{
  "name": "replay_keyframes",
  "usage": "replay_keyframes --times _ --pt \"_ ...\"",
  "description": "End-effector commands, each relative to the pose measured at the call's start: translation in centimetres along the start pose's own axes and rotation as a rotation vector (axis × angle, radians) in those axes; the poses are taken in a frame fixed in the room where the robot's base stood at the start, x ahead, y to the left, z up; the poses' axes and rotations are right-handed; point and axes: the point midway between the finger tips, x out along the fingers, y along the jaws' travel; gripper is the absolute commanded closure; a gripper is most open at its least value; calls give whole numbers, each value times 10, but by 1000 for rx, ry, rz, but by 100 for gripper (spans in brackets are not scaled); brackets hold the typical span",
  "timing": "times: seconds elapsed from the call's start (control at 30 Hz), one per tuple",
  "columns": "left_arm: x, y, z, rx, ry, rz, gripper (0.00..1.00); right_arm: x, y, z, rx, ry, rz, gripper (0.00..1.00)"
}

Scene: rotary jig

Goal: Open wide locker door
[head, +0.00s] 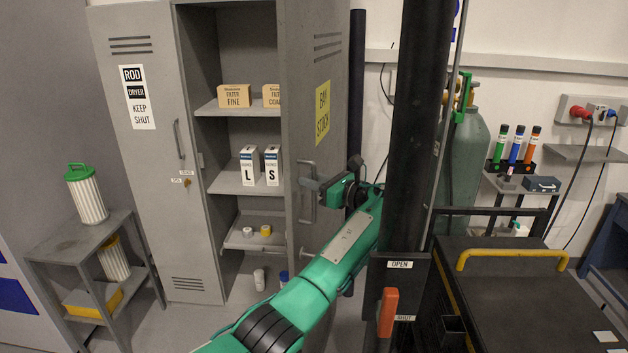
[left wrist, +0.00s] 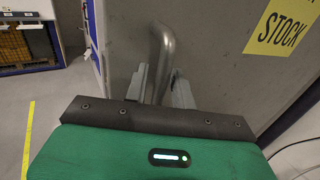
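The grey locker's door with the yellow BAR STOCK sign (head: 312,75) stands swung out, its outer face turned to the right. In the left wrist view, that door (left wrist: 220,60) fills the background, with its sign at the top right. A bent metal handle (left wrist: 161,48) on the door runs down between the two fingers of my left gripper (left wrist: 160,88). The fingers appear closed around the handle. In the head view, my left gripper (head: 308,186) is at the handle side of the door, partly hard to make out. My right gripper is not in view.
The locker's other door (head: 150,180), marked ROD DRYER KEEP SHUT, is closed. Open shelves (head: 222,183) hold boxes and rolls. A small grey stand (head: 80,245) is at left. A black post (head: 415,120) and dark cart (head: 540,290) are close on the right.

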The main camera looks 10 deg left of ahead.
Motion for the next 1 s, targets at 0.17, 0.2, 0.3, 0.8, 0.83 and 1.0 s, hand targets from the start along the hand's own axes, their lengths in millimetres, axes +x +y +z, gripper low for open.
replay_keyframes --times 0.17,0.2,0.3,0.8,0.83,1.0 --pt "0 0 1 -2 -2 -1 70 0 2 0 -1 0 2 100" --pt "0 0 2 -2 -2 -1 70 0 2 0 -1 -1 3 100" --pt "0 0 3 -3 -3 -1 70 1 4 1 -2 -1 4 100" --pt "-1 0 91 -8 -5 -2 70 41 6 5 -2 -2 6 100" --pt "-1 0 98 -8 -5 -1 70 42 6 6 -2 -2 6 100" --pt "-1 0 132 -6 -5 -1 70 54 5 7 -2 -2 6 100"
